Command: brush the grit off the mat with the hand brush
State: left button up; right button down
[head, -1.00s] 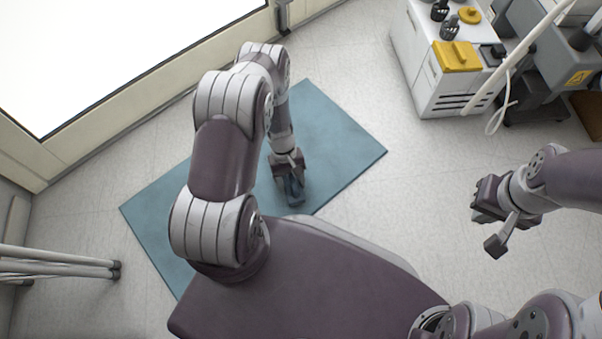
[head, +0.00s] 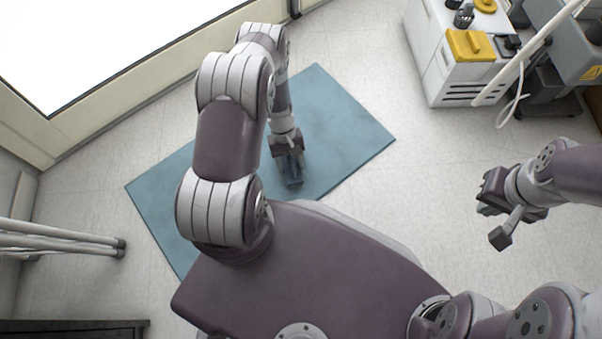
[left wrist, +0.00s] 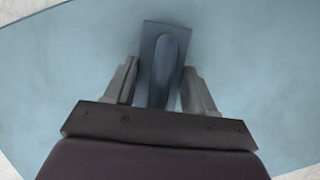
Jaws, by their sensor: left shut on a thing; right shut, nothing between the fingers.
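A blue-teal mat (head: 335,125) lies on the floor, partly hidden behind my left arm and my body. My left gripper (head: 289,172) points down over the mat and is shut on a dark blue hand brush (head: 293,183). In the left wrist view, the brush (left wrist: 164,62) sits between the two fingers of the gripper (left wrist: 160,85), with the mat (left wrist: 60,75) below it. I cannot tell whether the bristles touch the mat. No grit can be made out on the mat. My right gripper (head: 497,205) is shut and empty, above the bare floor right of the mat.
A white cabinet with a yellow lid (head: 468,45) and grey equipment (head: 565,50) stand at the upper right, with a pale hose. A bright window panel (head: 100,40) is at the upper left. Floor between mat and cabinet is clear.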

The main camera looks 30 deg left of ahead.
pick_arm(q)
jog(key=shift+w+a+f+b, duration=0.1)
jog(key=shift+w+a+b, duration=0.4)
jog(key=shift+w, duration=0.15)
jog(key=shift+w+a+b, duration=0.35)
jog(key=shift+w+b, duration=0.1)
jog(key=shift+w, duration=0.15)
jog(key=shift+w+a+r, duration=0.15)
jog(key=shift+w+r, duration=0.05)
jog(key=shift+w, duration=0.25)
jog(key=w+b, duration=0.1)
jog(key=a+b, duration=0.1)
jog(key=w+b, duration=0.1)
jog(key=shift+w+a+f, duration=0.3)
jog(key=shift+w, duration=0.05)
jog(key=shift+w+a+r, duration=0.15)
jog(key=shift+w+a, duration=0.1)
jog(key=shift+w, duration=0.05)
jog(key=w+a+b, duration=0.1)
jog(key=w+b, duration=0.1)
jog(key=b, duration=0.1)
jog(key=shift+a, duration=0.2)
jog(key=shift+w+a, duration=0.25)
jog(key=shift+w, duration=0.3)
jog(key=shift+r, duration=0.2)
notch_tip(320, 180, up, 6)
jog(key=p, duration=0.4)
jog(key=shift+p, duration=0.4)
